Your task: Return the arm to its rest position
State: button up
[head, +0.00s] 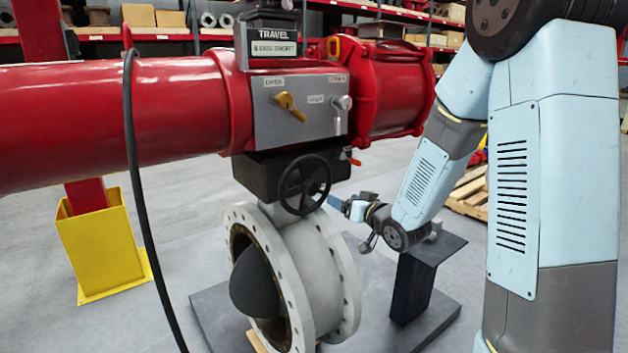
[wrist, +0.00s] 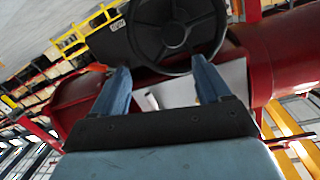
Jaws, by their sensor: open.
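My arm comes in from the right in the head view and bends down toward the valve. My gripper (head: 340,204) is at its end, small, to the right of the black handwheel (head: 304,184). In the wrist view my gripper (wrist: 162,88) shows two blue fingers spread apart with nothing held between them. The handwheel (wrist: 177,32) lies beyond the fingertips there; I cannot tell whether they touch it. The red actuator (head: 120,118) sits above the handwheel, with a grey panel (head: 300,105) carrying a brass lever (head: 290,106) and a silver lever (head: 342,103).
The grey flanged valve body (head: 325,270) stands below the handwheel. A black pedestal (head: 412,285) is under my forearm. A black hose (head: 138,190) hangs at left beside a yellow support (head: 104,245). A wooden pallet (head: 470,187) and shelves are behind. Grey floor is open at left.

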jog(key=s+d+r+m+g+h, duration=0.1)
jog(key=s+d+r+g+h, duration=0.2)
jog(key=s, duration=0.6)
jog(key=s+d+r+m+g+h, duration=0.2)
jog(key=s+d+r+h, duration=0.3)
jog(key=s+d+r, duration=0.2)
jog(key=s+d, duration=0.2)
jog(key=s, duration=0.1)
jog(key=shift+s+r+g+h, duration=0.15)
jog(key=shift+r+g+h, duration=0.2)
jog(key=shift+g+h, duration=0.05)
jog(key=s+g, duration=0.1)
jog(key=s, duration=0.3)
jog(key=s+g, duration=0.1)
jog(key=s, duration=0.3)
jog(key=s+r+g, duration=0.1)
jog(key=s, duration=0.4)
jog(key=shift+a+y, duration=0.1)
jog(key=shift+y, duration=0.2)
jog(key=shift+c, duration=0.4)
jog(key=w+a+r+t, duration=0.1)
jog(key=w+r+t, duration=0.15)
jog(key=w, duration=0.75)
jog(key=n+t+y, duration=0.7)
jog(key=t+y, duration=0.3)
jog(key=y, duration=0.3)
send_near(287, 103)
jog(key=x, duration=1.1)
jog(key=shift+w, duration=0.1)
